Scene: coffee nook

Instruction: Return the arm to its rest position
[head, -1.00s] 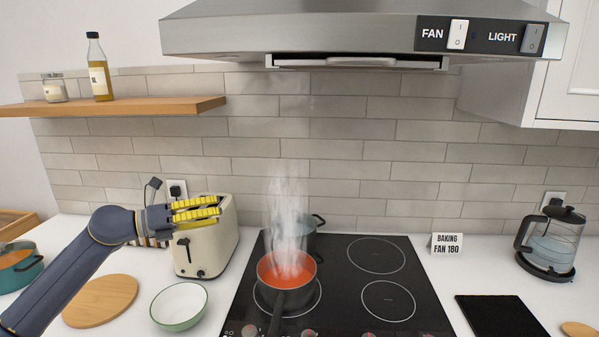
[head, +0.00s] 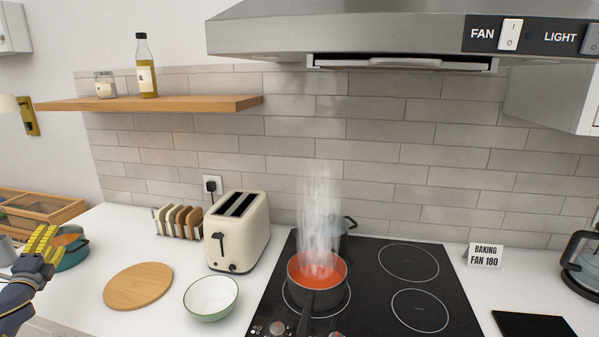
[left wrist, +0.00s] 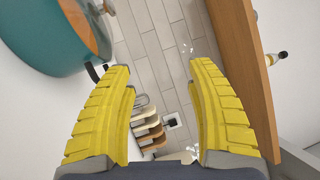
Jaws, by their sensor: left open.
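My left gripper (head: 40,247) is at the far left edge of the head view, in front of the teal pot (head: 72,248) and partly covering it. Its yellow ribbed fingers point up. In the left wrist view the two fingers (left wrist: 160,85) stand apart with nothing between them, so it is open and empty. My right gripper is not in view.
A toaster (head: 238,231), toast rack (head: 178,222), round wooden board (head: 138,286) and green-rimmed bowl (head: 211,298) stand right of my gripper. A steaming pan of red soup (head: 317,270) sits on the hob (head: 385,300). A wooden shelf (head: 180,104) hangs above.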

